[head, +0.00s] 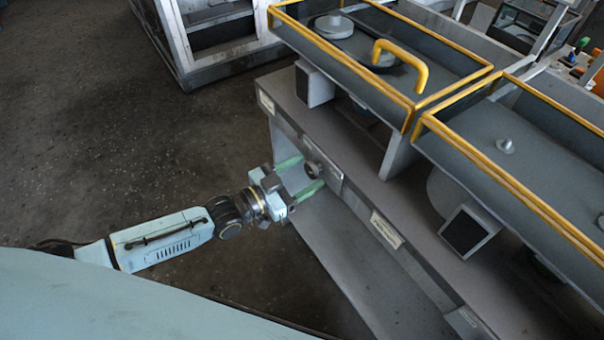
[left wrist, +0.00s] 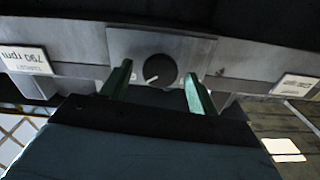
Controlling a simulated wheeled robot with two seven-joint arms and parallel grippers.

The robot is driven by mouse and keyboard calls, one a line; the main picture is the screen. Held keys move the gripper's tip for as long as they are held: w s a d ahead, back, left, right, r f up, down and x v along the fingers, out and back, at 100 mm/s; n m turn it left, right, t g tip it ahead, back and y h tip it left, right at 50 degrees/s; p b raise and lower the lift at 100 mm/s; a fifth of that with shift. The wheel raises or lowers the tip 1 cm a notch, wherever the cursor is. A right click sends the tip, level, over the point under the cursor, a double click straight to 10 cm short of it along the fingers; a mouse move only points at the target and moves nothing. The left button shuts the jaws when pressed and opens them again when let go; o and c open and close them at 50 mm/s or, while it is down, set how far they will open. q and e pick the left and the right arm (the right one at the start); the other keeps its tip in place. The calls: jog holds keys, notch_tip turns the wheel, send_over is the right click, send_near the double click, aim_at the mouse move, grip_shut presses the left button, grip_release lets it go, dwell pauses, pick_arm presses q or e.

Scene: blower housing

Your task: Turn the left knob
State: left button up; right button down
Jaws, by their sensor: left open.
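The left knob (head: 313,170) is a small dark round knob on a grey plate on the front of the blower housing. In the left wrist view the knob (left wrist: 160,70) shows a white pointer line slanting to the lower left. My left gripper (head: 301,174) is open, with its green fingers pointing at the housing's front. In the left wrist view the fingers (left wrist: 157,88) stand on either side of the knob, with a gap to it on both sides. Whether the fingertips reach past the knob's face I cannot tell. My right gripper is not in view.
A label reading 790 rpm (left wrist: 27,60) and another label (left wrist: 296,86) flank the knob plate. Yellow-edged covers (head: 440,110), one with a yellow handle (head: 405,62), top the housing. A grey machine frame (head: 205,45) stands behind. The floor (head: 110,130) on the left is clear.

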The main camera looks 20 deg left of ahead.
pick_arm(q)
jog(key=c, duration=1)
jog(key=shift+o, duration=0.2)
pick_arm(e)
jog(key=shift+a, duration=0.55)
pick_arm(q)
jog(key=shift+m, duration=0.3)
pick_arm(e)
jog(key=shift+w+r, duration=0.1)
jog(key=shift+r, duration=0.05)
pick_arm(q)
jog(key=shift+m+p, duration=0.55)
jog(key=shift+m, duration=0.35)
jog(key=m+p, duration=0.1)
jog(key=m, duration=0.5)
jog(key=shift+m, duration=1.6)
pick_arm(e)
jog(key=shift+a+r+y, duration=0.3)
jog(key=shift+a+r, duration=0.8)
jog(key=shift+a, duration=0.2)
